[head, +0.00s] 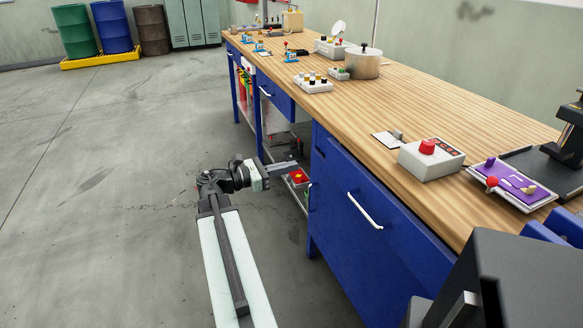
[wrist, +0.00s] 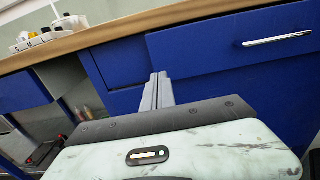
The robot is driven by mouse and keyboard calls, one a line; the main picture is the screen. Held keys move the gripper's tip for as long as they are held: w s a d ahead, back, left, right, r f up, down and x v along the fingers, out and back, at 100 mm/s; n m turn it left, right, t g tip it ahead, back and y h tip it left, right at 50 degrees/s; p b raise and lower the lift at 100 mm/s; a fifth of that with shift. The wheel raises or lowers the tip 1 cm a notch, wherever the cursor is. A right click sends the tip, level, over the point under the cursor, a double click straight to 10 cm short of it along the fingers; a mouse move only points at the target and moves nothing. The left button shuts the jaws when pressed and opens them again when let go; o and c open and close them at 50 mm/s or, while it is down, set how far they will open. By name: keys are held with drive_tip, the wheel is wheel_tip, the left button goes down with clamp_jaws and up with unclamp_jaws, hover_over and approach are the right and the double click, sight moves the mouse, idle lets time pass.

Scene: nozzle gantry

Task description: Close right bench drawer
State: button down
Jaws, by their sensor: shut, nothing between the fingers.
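The right bench drawer (head: 340,180) is a blue front with a pale bar handle (head: 365,211), under the near part of the wooden bench. In the wrist view its front (wrist: 215,50) fills the upper right, with the handle (wrist: 277,39) near the right edge. The front seems to stand a little proud of the blue panel beside it; how far is hard to tell. My gripper (head: 294,164) is shut and empty, beyond the drawer's far end in the head view. In the wrist view my gripper's fingers (wrist: 158,82) point toward the bench, below the drawer front's left end, with no clear contact.
Another blue drawer (head: 275,96) with a pale handle is farther along the bench. The bench top (head: 400,95) carries a pot (head: 363,65) and a red-button box (head: 431,158). The floor to the left is clear.

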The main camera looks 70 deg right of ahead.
sight(328, 158)
drive_tip(key=x, duration=1)
drive_tip(key=shift+s+d, duration=0.1)
drive_tip(key=shift+d, duration=0.05)
